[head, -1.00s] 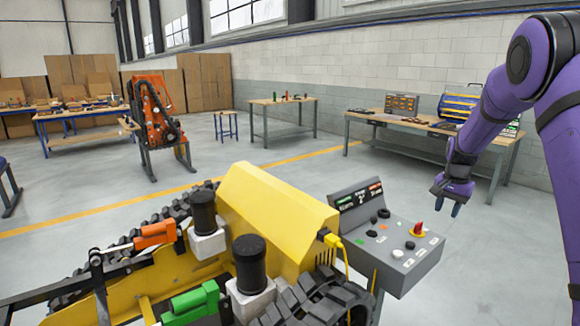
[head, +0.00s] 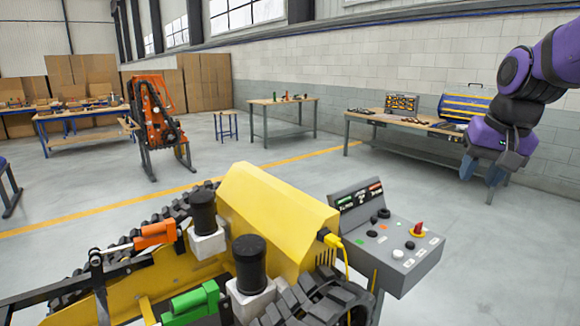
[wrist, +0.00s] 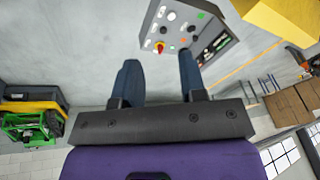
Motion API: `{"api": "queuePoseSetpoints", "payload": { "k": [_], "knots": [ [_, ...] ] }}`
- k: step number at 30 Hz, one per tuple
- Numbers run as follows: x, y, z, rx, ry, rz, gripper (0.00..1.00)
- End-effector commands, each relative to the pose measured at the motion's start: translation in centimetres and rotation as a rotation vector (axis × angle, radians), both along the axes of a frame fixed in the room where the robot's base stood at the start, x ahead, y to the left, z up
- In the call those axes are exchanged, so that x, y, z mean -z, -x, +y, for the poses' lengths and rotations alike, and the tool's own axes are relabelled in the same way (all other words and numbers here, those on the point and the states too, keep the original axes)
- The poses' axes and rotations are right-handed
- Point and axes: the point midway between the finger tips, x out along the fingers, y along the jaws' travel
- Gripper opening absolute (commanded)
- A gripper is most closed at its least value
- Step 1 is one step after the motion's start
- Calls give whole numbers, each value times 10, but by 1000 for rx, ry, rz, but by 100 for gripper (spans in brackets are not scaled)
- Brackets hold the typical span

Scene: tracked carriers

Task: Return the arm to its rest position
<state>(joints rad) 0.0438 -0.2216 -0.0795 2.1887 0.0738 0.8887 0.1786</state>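My purple arm comes in from the upper right of the head view. My gripper (head: 482,174) hangs at its end, pointing down, to the right of and above the grey control box. In the wrist view the two dark blue fingers (wrist: 160,78) stand apart with only floor between them. The gripper is open and empty, and touches nothing.
The yellow tracked carrier (head: 275,215) fills the front middle. The grey control box (head: 392,245) with a red knob stands at its right end. A workbench (head: 400,123) with a blue-and-yellow toolbox (head: 463,107) stands behind my arm. Floor at the right is clear.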

Motion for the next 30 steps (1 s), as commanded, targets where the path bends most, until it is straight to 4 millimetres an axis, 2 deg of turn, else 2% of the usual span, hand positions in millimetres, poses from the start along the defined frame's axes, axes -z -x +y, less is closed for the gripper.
{"api": "queuePoseSetpoints", "payload": {
  "k": [1,6,15,21,30],
  "knots": [
    [-5,17,5,-26,9,-19,38],
    [-12,70,20,-113,46,-68,38],
    [-4,153,37,-251,122,-146,38],
    [5,180,41,-299,155,-170,38],
    [7,185,41,-308,162,-173,38]
  ]
}}
